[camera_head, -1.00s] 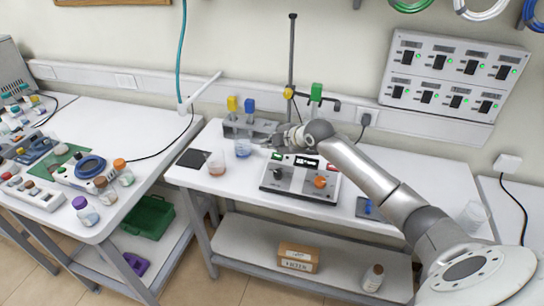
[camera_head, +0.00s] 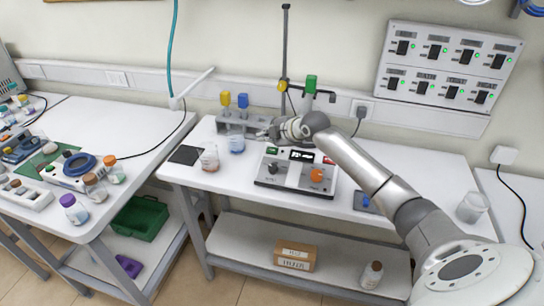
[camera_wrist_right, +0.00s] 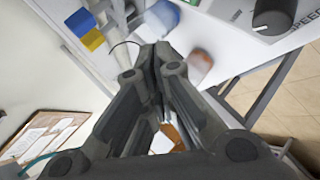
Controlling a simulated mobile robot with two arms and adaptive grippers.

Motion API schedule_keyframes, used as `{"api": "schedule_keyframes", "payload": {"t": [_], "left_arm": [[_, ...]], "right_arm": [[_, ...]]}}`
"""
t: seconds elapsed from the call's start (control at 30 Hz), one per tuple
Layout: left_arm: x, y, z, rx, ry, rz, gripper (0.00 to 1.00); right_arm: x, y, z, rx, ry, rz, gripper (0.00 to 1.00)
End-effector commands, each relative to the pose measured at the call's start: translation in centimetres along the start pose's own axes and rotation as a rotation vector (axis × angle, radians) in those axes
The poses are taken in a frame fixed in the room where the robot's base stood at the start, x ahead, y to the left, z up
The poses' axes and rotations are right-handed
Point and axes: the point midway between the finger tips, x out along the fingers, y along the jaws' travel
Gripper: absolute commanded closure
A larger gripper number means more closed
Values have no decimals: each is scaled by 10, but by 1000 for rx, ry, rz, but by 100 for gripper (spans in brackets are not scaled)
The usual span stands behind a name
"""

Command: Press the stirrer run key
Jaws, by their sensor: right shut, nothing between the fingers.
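The stirrer (camera_head: 262,180) is a low grey box on the middle table, with a dark knob, an orange knob and a dark display. A green key (camera_head: 271,151) sits at its top left and a red one at its top right; I cannot read which is the run key. My right gripper (camera_head: 262,133) is shut and empty, behind and left of the stirrer's top edge, apart from the keys. In the right wrist view its fingers (camera_wrist_right: 155,50) are together, and the stirrer's corner with a black knob (camera_wrist_right: 274,14) shows at top right. My left gripper is out of view.
A beaker with reddish liquid (camera_head: 209,158) and one with blue liquid (camera_head: 237,145) stand left of the stirrer. A rack with yellow and blue pieces (camera_head: 242,124) and a stand rod (camera_head: 285,50) are behind.

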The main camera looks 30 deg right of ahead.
Motion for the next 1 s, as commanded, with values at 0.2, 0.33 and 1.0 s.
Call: {"api": "schedule_keyframes", "payload": {"t": [0.2,0.33,1.0], "left_arm": [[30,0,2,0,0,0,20],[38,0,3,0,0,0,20],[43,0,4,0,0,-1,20]], "right_arm": [[21,-16,14,2,1,1,100],[29,-22,20,0,1,1,100],[34,-24,24,0,1,1,100]]}}
